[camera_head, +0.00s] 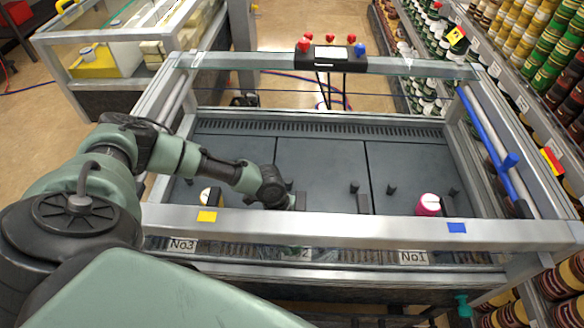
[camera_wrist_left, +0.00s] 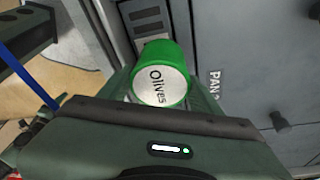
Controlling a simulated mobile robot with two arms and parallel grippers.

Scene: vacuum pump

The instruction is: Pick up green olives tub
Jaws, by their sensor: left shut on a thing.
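The green olives tub (camera_wrist_left: 161,75) shows in the left wrist view, with a green side and a pale lid marked "Olives". My left gripper (camera_wrist_left: 163,98) is shut on it, one finger on each side. In the head view my left gripper (camera_head: 276,190) reaches down into the framed station behind its front beam, near the middle. The tub cannot be made out in the head view, where the beam and gripper hide that spot. My right gripper is not in view.
The station's front beam (camera_head: 350,229) runs close in front of my left wrist. A pink-and-white tub (camera_head: 428,204) stands at the right and a pale round item (camera_head: 208,197) at the left. Short dark posts (camera_head: 354,187) rise from the grey floor panels. Stocked shelves (camera_head: 500,60) line the right.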

